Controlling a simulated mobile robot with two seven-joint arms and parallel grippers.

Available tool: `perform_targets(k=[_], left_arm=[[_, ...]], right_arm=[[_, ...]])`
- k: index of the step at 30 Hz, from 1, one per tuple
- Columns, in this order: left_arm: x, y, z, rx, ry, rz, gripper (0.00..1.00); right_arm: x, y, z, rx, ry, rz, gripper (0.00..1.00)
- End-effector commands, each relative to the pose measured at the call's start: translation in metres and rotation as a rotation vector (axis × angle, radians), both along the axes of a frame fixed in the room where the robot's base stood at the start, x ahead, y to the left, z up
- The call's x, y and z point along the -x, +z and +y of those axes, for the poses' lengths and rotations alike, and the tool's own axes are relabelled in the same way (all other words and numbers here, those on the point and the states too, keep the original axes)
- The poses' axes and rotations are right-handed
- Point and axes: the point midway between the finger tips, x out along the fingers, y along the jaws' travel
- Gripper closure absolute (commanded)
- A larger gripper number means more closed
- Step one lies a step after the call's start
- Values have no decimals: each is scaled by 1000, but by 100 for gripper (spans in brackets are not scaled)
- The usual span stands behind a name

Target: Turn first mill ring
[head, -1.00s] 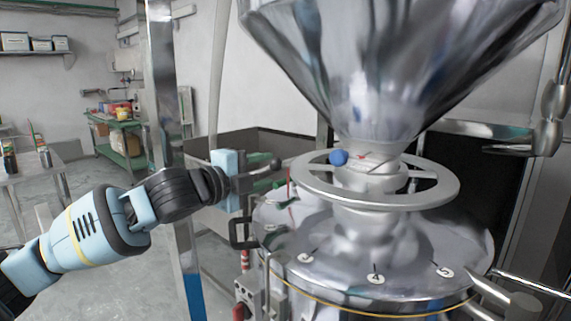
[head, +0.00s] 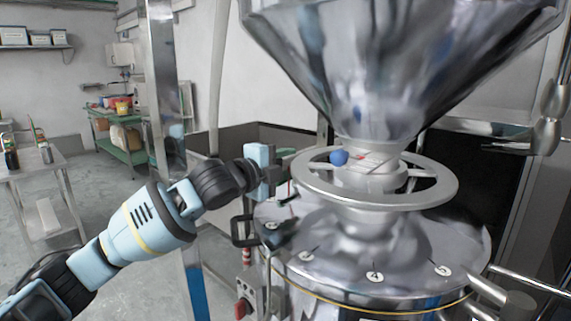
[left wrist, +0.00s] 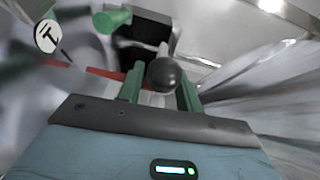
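A silver spoked ring (head: 440,190) circles the neck under the large metal hopper, with a blue ball (head: 338,157) on its far left side. Whether this is the first mill ring, I cannot tell. My left gripper (head: 286,156) is left of the ring, apart from the blue ball; its fingers are small and unclear there. In the left wrist view, its two green fingers (left wrist: 160,90) stand apart. A dark round knob (left wrist: 167,75) shows between them; whether they touch it is unclear. My right gripper is not in view.
The hopper (head: 390,60) hangs over the ring. The metal machine top (head: 400,255) with numbered round labels lies below it. A steel post (head: 165,90) stands behind my left arm. Shelves and a green cart (head: 118,135) are at the back left.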

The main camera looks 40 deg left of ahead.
Motion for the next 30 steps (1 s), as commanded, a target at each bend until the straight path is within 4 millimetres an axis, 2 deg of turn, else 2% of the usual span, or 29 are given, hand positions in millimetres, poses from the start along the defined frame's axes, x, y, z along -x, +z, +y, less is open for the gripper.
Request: perform_targets(k=[1, 6, 8, 30], left_arm=[[0, 0, 0, 0, 0, 0, 72], [0, 0, 0, 0, 1, 0, 94], [0, 0, 1, 0, 2, 0, 100], [4, 2, 4, -3, 46, 0, 100]], right_arm=[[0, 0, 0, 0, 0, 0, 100], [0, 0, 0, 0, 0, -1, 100], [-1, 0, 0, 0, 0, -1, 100], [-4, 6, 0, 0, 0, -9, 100]])
